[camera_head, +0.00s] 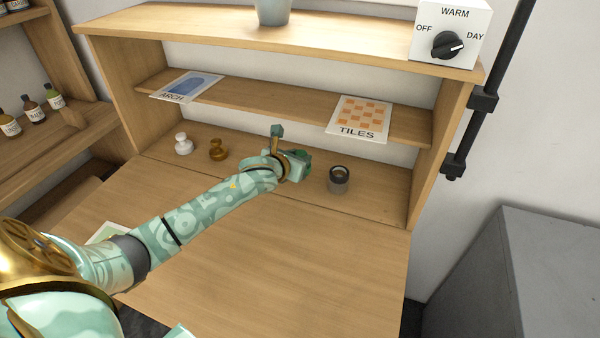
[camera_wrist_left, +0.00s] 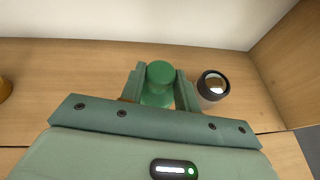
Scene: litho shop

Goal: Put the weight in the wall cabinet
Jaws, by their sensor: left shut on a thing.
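The green weight (camera_wrist_left: 159,74) has a round knob top and stands between the two fingers of my left gripper (camera_wrist_left: 157,88) in the left wrist view. The gripper is shut on it. In the head view my left gripper (camera_head: 293,163) reaches over the back of the desk, and the weight (camera_head: 304,157) shows only partly beside the fingers. A white weight-like piece (camera_head: 183,145) and a brass one (camera_head: 218,150) stand to its left. I cannot make out a wall cabinet for certain. My right gripper is not in view.
A dark-rimmed grey cylinder (camera_head: 339,180) stands just right of the gripper. A shelf (camera_head: 270,103) with ARCH and TILES cards hangs above the desk. Side panels bound the desk; its front surface (camera_head: 290,265) is largely clear. A grey cabinet (camera_head: 550,265) stands right.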

